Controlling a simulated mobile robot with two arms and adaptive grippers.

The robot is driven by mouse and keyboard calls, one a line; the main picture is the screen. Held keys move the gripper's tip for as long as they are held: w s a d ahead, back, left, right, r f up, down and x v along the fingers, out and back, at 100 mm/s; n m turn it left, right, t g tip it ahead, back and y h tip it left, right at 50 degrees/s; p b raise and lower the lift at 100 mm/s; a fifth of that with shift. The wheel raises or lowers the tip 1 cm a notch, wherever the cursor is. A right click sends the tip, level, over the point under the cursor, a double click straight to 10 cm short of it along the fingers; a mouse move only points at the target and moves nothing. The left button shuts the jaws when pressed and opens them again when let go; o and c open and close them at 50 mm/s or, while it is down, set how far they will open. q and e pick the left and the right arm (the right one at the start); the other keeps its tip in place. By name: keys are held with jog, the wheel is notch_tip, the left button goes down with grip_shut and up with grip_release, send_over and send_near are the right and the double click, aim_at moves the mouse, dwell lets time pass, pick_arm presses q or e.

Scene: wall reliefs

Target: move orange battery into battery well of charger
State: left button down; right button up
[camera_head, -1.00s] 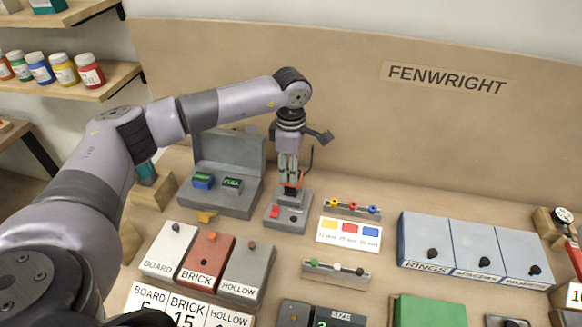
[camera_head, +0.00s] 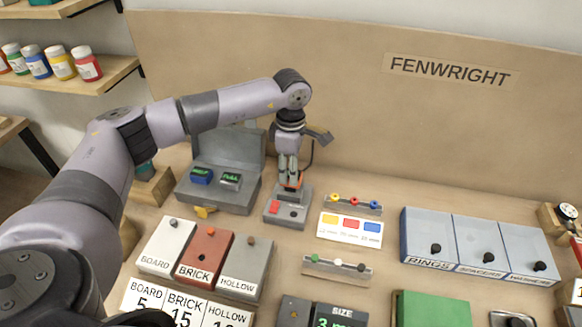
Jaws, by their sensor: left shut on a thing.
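My left gripper (camera_head: 289,179) points straight down at the back of the grey charger (camera_head: 290,218), which has a red block on its front left. The gripper is shut on the orange battery (camera_head: 292,187), of which only a small orange bit shows between and below the fingers. The battery is low at the charger's raised back part; I cannot tell how deep it sits in the well, as the fingers hide it. My right gripper is not in view.
An open grey case (camera_head: 216,199) with a blue and a grey item with green displays stands left of the charger. A card with coloured patches (camera_head: 350,228) and a peg rack (camera_head: 352,205) are to the right. White, red and grey bins (camera_head: 205,258) stand in front.

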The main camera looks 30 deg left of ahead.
pick_arm(q)
jog(key=shift+f+b, duration=0.85)
jog(key=shift+f, duration=0.3)
jog(key=c, duration=1)
grip_release()
jog(key=shift+r, duration=0.1)
notch_tip(320, 180, up, 12)
